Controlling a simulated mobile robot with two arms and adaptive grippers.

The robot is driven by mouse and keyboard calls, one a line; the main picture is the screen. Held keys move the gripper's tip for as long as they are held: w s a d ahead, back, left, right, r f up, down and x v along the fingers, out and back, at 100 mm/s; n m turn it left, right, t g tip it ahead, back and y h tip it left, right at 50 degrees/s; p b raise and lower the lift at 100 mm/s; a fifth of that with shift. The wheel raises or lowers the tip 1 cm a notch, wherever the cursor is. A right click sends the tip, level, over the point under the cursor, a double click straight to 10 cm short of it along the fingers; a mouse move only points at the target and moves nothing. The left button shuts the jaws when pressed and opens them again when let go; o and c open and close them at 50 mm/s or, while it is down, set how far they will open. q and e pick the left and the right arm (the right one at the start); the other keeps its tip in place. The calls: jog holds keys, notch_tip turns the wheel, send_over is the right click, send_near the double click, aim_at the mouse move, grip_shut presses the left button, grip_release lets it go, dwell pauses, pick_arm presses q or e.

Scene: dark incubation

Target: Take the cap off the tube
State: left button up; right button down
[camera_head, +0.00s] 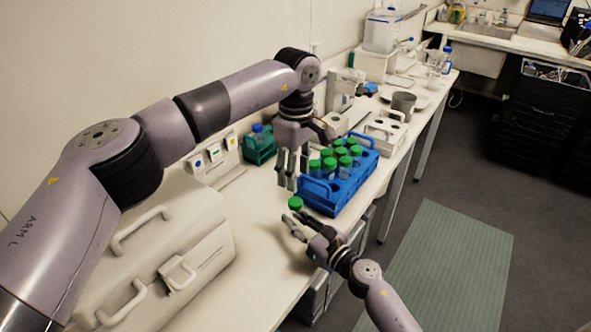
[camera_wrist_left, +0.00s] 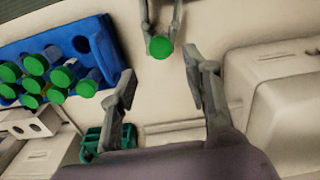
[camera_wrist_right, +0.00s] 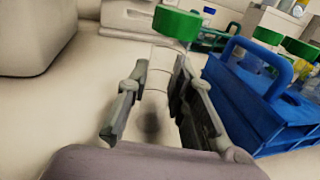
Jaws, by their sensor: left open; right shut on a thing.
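A tube (camera_wrist_right: 157,82) with a clear body and a green cap (camera_head: 295,203) stands roughly upright between the fingers of my right gripper (camera_head: 296,224). That gripper is shut on the tube's body, below the cap. The cap is on the tube in the right wrist view (camera_wrist_right: 177,23). My left gripper (camera_head: 287,182) is open and empty, pointing down just above and slightly left of the cap in the head view. In the left wrist view the cap (camera_wrist_left: 160,47) shows past the gap between its open fingers. They do not touch the cap there.
A blue rack (camera_head: 325,197) with several green-capped tubes stands close by on the right. A green rack (camera_head: 259,148) with a blue-capped bottle is behind. A large pale machine (camera_head: 165,255) fills the bench's left. Some bare bench (camera_head: 250,205) lies between.

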aim_at(295, 201)
pick_arm(q)
jog(key=m, duration=0.5)
jog(key=shift+m, duration=0.3)
jog(key=m, duration=0.3)
jog(key=shift+f, duration=0.1)
jog(key=shift+m, duration=0.3)
jog(key=shift+f, duration=3.95)
jog(key=shift+c, duration=0.3)
grip_shut()
